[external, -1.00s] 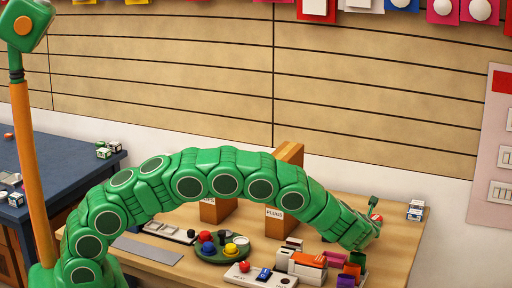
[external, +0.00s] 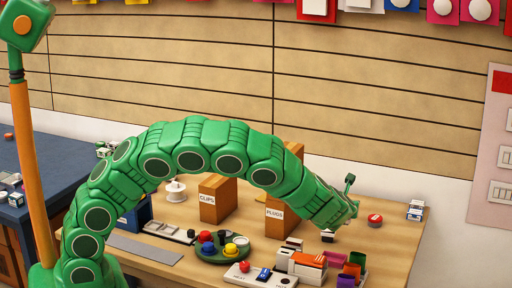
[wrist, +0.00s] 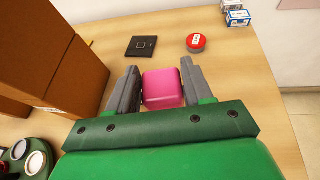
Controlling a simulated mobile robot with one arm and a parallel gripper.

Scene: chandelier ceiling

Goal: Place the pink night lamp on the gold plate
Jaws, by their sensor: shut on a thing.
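The pink night lamp shows as a rounded pink block (wrist: 163,89) between the two grey fingers of my gripper (wrist: 160,73) in the wrist view. My gripper is shut on it. In the external view my gripper (external: 349,213) hangs over the right part of the wooden table, and the pink lamp cannot be made out there. I cannot pick out a gold plate in either current view; my arm hides part of the table.
A black square (wrist: 141,46) and a red round tin (wrist: 196,42) lie beyond the gripper. Brown boxes (external: 217,199) stand to its left. A green round tray (external: 222,250) with colored knobs and several small bins (external: 350,272) stand nearer the front. Small boxes (external: 415,210) sit at the right edge.

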